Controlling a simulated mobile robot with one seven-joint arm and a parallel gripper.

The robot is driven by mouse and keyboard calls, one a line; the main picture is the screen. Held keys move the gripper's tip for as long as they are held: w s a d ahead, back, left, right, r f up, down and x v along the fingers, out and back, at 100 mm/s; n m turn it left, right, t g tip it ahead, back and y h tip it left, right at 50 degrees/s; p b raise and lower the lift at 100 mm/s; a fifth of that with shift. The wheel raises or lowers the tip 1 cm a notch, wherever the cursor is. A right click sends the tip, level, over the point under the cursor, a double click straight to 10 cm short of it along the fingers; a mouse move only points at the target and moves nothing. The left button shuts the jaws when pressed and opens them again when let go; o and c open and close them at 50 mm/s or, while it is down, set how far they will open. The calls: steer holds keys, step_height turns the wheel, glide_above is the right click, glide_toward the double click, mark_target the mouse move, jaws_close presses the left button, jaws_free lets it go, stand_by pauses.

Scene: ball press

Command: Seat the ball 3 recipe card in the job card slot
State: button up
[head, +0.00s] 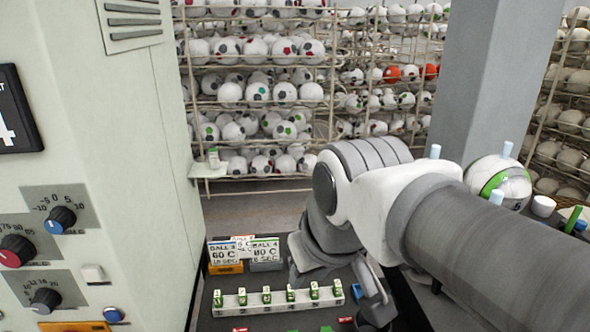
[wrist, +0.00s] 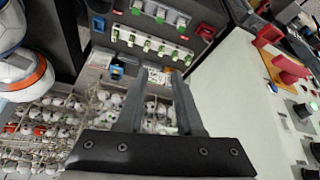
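Recipe cards stand in a rack on the dark table in the head view. The left card (head: 224,251) has a blue header and seems to read ball 3, 60 C. The right card (head: 266,251) has a green header, and a red-lettered card (head: 242,244) stands partly hidden between them. My gripper (head: 374,298) is right of the cards, pointing down. In the wrist view my gripper (wrist: 158,72) is open, with a gap between its fingers. White card surfaces (wrist: 158,76) show beyond the fingertips, too small to read. I cannot identify the job card slot for certain.
A pale rail (head: 278,305) with several green-and-white pieces lies in front of the cards. The press panel (head: 50,265) with knobs stands at left. A ball (head: 505,180) is at right, partly behind my arm. Ball racks (head: 260,90) fill the back.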

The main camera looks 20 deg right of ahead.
steer(key=s+f, duration=0.1)
steer(key=s+f+m, duration=0.1)
steer(key=shift+s+d, duration=0.15)
steer(key=shift+s, duration=0.15)
stand_by(0.7)
